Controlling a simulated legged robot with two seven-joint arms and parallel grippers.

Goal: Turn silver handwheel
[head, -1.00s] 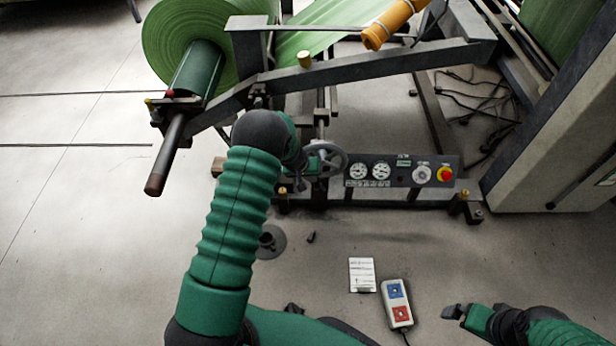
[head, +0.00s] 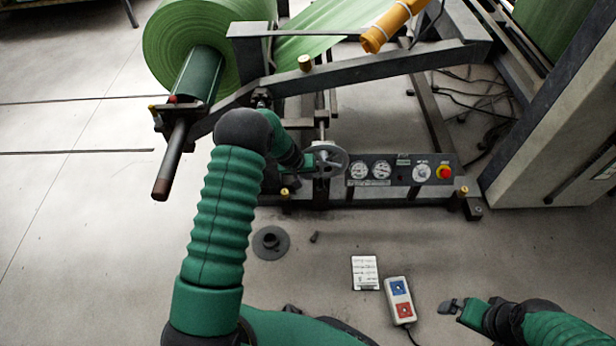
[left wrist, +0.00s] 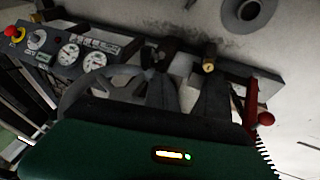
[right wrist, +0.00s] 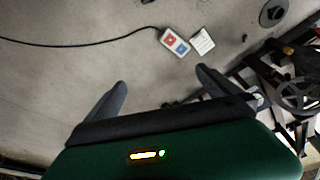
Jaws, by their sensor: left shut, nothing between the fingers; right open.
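The silver handwheel (head: 342,154) stands on the machine frame, just left of the gauge panel, in the head view. Its rim also shows as a grey arc in the left wrist view (left wrist: 72,92), and the wheel is at the right edge of the right wrist view (right wrist: 296,79). My left gripper (head: 312,164) is at the wheel's left side, shut with nothing between its fingers. Its fingers show dark in the left wrist view (left wrist: 188,92), beside the rim; I cannot tell whether they touch it. My right gripper (right wrist: 162,88) is open and empty, above the floor, far from the wheel.
The gauge panel (head: 402,170) with a red-yellow button adjoins the wheel. A green roll (head: 190,45) and its shaft (head: 170,165) stand behind left. A pendant (head: 399,300), a paper card (head: 364,272) and a round dark base (head: 270,242) lie on open floor.

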